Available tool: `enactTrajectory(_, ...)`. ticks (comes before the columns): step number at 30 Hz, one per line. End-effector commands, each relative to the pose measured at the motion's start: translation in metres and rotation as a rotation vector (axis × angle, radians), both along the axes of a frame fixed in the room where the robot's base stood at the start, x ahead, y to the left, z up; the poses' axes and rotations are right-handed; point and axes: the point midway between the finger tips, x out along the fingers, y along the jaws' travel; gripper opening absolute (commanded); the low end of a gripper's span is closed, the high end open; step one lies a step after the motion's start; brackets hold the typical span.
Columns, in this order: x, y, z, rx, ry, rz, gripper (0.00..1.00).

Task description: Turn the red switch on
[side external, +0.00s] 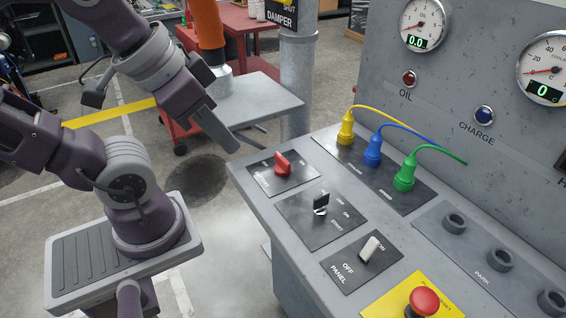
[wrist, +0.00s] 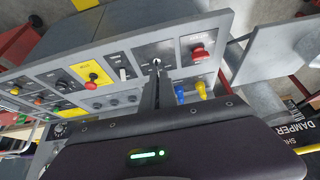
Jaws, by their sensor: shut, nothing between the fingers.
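The red switch (side external: 283,162) is a rotary knob on a dark square plate at the near left corner of the grey control panel. In the wrist view the red switch (wrist: 199,52) is right of my fingers, near the panel's edge. My gripper (side external: 232,146) is shut and empty. In the side view it is left of the switch and above it, apart from it. In the wrist view my gripper (wrist: 157,68) points toward the panel, and its fingers overlap the key switch plate. The lettering around the red switch is too small to read.
A black key switch (side external: 321,203), a white toggle (side external: 369,248) and a red push button (side external: 424,301) on yellow stand along the panel's front. Yellow (side external: 346,128), blue (side external: 373,150) and green (side external: 405,174) cabled plugs rise behind. A grey pole (side external: 298,85) stands beyond.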

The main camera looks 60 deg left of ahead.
Motion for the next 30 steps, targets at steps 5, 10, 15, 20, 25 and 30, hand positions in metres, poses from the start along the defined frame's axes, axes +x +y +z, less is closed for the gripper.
enactTrajectory(5, 0.037, 0.011, -0.001, -0.101, 0.09, 0.229, 0.35)
enactTrajectory(10, 0.123, 0.059, -0.038, -0.288, 0.262, 0.826, 0.35)
enactTrajectory(15, 0.172, 0.113, -0.104, -0.369, 0.359, 1.325, 0.35)
enactTrajectory(20, 0.183, 0.136, -0.138, -0.383, 0.385, 1.525, 0.35)
enactTrajectory(25, 0.182, 0.137, -0.166, -0.383, 0.39, 1.543, 0.35)
enactTrajectory(30, 0.183, 0.137, -0.197, -0.384, 0.388, 1.539, 0.35)
